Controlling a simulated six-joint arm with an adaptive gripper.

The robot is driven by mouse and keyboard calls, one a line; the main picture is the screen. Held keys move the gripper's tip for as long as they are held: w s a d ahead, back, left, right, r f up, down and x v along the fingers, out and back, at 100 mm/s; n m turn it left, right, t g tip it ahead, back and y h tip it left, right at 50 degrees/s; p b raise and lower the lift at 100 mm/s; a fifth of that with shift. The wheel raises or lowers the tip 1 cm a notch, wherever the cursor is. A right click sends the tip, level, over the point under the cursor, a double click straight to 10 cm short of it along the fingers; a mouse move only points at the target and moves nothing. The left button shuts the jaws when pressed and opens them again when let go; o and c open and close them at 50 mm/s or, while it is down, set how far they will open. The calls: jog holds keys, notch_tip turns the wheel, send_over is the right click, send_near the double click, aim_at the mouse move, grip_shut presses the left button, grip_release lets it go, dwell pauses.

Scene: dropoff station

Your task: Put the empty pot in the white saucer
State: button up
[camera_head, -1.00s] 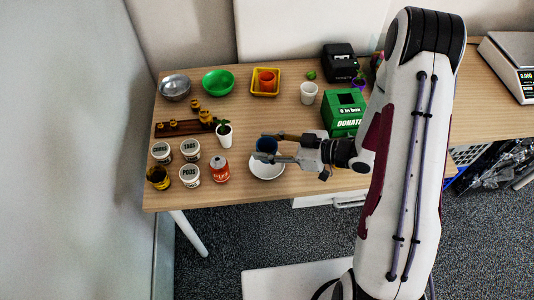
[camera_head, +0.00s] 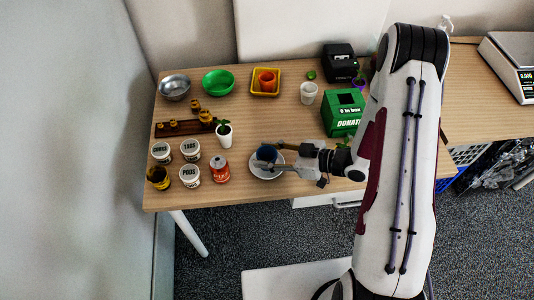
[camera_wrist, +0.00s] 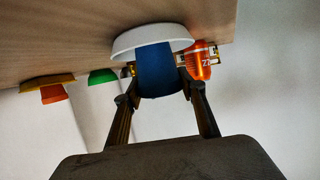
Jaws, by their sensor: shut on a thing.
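The blue pot (camera_wrist: 160,75) is between the fingers of my gripper (camera_head: 268,155), which is shut on it. In the wrist view my gripper (camera_wrist: 158,88) has a finger on each side of the pot. The white saucer (camera_head: 262,170) lies near the table's front edge, and its rim shows around the pot in the head view. In the wrist view the saucer (camera_wrist: 125,46) is right behind the pot's far end. The pot is over or in the saucer; I cannot tell whether it touches the bottom. The pot's inside is partly hidden by the fingers.
A red can (camera_head: 219,170) stands left of the saucer, and a white pot with a plant (camera_head: 224,138) is behind it. A green donation box (camera_head: 343,112) stands to the right. Labelled tubs (camera_head: 190,150) stand farther left. The table behind the saucer is mostly clear.

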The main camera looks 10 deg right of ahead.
jog(key=shift+f, duration=0.15)
jog(key=o, duration=1.2)
jog(key=shift+c, duration=0.2)
jog(key=v, duration=1.2)
jog(key=shift+w, duration=0.1)
